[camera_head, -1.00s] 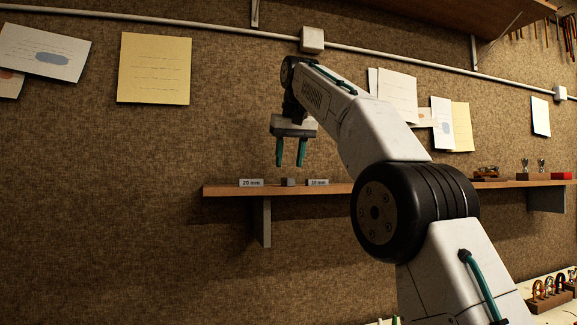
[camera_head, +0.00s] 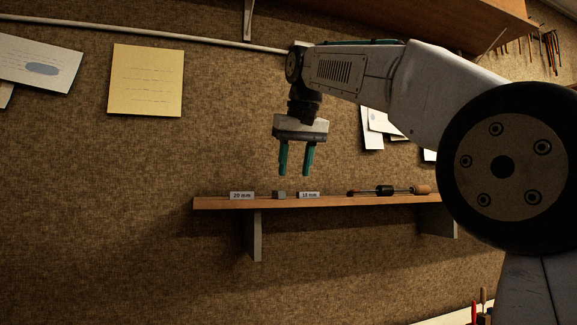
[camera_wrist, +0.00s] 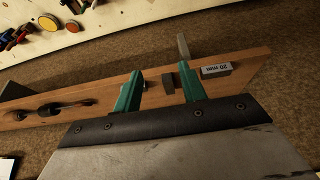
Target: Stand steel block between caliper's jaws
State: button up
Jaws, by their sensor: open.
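The steel block (camera_head: 279,195) is a small grey block on the wall shelf, between the "20 mm" label (camera_head: 242,195) and the "10 mm" label (camera_head: 307,195). My gripper (camera_head: 295,174) is open and empty, its teal fingers pointing down above the shelf, slightly right of the block in the head view. In the wrist view the small dark block (camera_wrist: 168,82) shows between the two fingers, with the "20 mm" label (camera_wrist: 216,70) beyond the right finger. No caliper can be made out in either view.
The wooden shelf (camera_head: 218,204) runs along the corkboard wall on brackets. A screwdriver-like tool (camera_head: 385,190) lies on it to the right. An upper shelf (camera_head: 420,12) overhangs at top right. Coloured items on a pale bench (camera_wrist: 50,22) show at the wrist view's top left.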

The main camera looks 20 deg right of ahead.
jog(key=shift+s, duration=0.9)
jog(key=s+d+f+g, duration=0.1)
jog(key=s+f, duration=1.5)
jog(key=f, duration=0.3)
jog(key=s+d+f+g, duration=0.2)
jog(key=s+f, duration=1.4)
jog(key=f, duration=0.3)
jog(key=shift+s+f, duration=0.2)
jog(key=shift+f, duration=0.05)
jog(key=shift+o, duration=0.5)
